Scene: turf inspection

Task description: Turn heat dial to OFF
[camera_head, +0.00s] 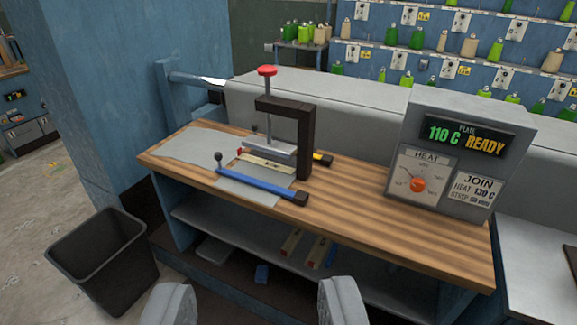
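The heat dial (418,185) is an orange-red knob on a white plate marked HEAT, on the front of a grey control box (450,145). The dial's setting is too small to read. The box's display (466,138) reads "PLATE 110 C READY". A card (473,190) beside the dial reads JOIN, HEAT 130 C, with a smaller line below. My gripper (255,308) is at the bottom of the view, its two grey fingers wide apart. It is open, with nothing between the fingers, well short of the bench and the dial.
A wooden bench (350,220) carries the control box and a press (290,125) with a red knob, a blue-handled bar (262,187) and grey sheets. A black bin (105,258) stands at left. A shelf with several items lies under the bench. Spools line the back wall.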

